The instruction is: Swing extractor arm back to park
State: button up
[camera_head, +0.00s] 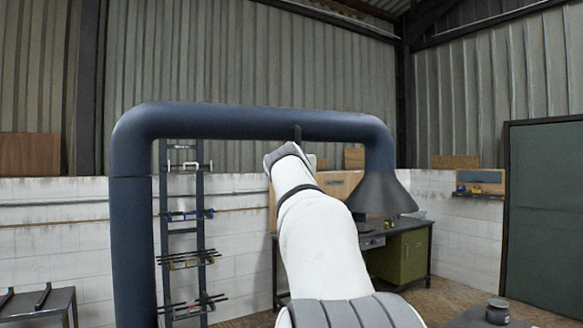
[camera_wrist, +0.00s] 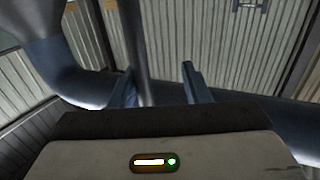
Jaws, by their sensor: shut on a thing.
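The extractor arm (camera_head: 240,120) is a thick dark blue tube. It rises as a post at the left, runs level to the right, then bends down to a grey cone hood (camera_head: 378,194). In the wrist view, its tube (camera_wrist: 285,122) passes behind my fingers, with the hood end at the upper left. My gripper (camera_wrist: 158,82) is shut on a slim grey bar (camera_wrist: 136,45) at the tube, which shows between the fingers. In the head view, my white arm reaches up to the middle of the tube and hides most of the grip.
A workbench with a green cabinet (camera_head: 405,257) stands below and behind the hood. A rack (camera_head: 184,235) with clamps is on the wall behind the post. A low table (camera_head: 38,305) is at the lower left. A dark green door panel (camera_head: 545,222) is at the right.

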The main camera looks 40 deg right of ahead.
jog(key=s+p, duration=0.1)
jog(key=s, duration=0.5)
jog(key=shift+s+a, duration=0.2)
jog(key=shift+s, duration=0.1)
jog(key=shift+c, duration=0.4)
